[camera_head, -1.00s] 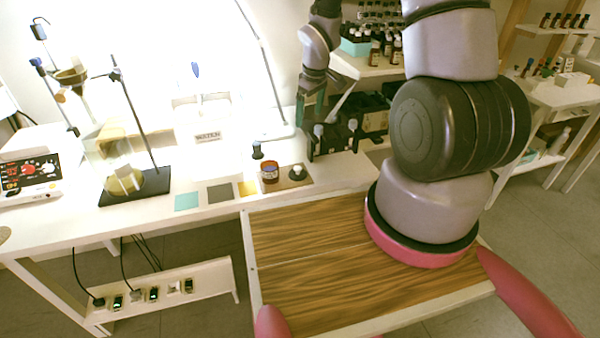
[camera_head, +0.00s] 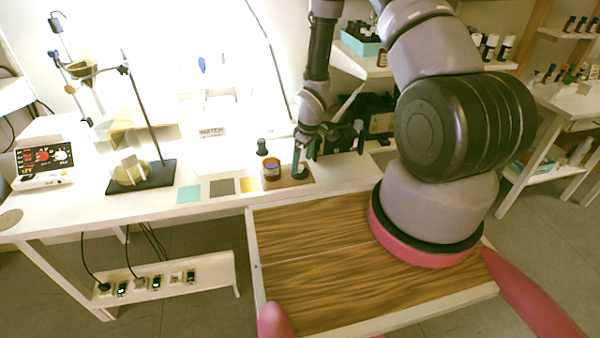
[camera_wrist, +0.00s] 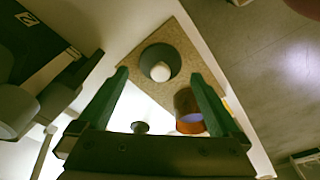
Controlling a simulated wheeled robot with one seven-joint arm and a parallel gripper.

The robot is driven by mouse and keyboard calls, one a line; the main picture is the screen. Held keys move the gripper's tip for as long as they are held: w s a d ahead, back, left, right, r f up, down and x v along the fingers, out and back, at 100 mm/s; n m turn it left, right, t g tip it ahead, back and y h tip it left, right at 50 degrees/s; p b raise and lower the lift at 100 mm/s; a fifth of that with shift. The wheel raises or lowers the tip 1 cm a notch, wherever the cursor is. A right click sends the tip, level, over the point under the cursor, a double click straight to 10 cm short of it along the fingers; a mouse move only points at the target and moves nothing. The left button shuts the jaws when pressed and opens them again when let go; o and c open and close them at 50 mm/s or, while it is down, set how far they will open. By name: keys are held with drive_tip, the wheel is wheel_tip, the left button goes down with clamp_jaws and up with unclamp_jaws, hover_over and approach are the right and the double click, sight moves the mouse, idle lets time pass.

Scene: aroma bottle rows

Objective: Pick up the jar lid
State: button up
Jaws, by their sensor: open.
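The jar lid, a dark round disc with a pale knob (camera_wrist: 160,66), lies on a tan cork board (camera_wrist: 183,47) in the wrist view. My gripper (camera_wrist: 159,76) is open, with its two green fingertips to either side of the lid in that picture. I cannot tell how high the fingers are above it. In the head view my gripper (camera_head: 300,168) is over the board's right part and hides the lid. The open amber jar (camera_head: 271,171) stands just left of the gripper. The jar also shows in the wrist view (camera_wrist: 187,122), near the right finger.
A small dark bottle (camera_head: 262,147) stands behind the jar. A black rack (camera_head: 345,137) is close to the right of my gripper. Teal, grey and yellow squares (camera_head: 221,187) lie left of the jar. A stand with a black base (camera_head: 150,178) is further left.

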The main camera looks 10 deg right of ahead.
sight(301, 166)
drive_tip(key=f, duration=0.3)
drive_tip(key=shift+w+a+f, duration=0.25)
drive_tip(key=shift+a, duration=0.05)
drive_tip(key=c, duration=1.2)
drive_tip(key=shift+r, duration=0.15)
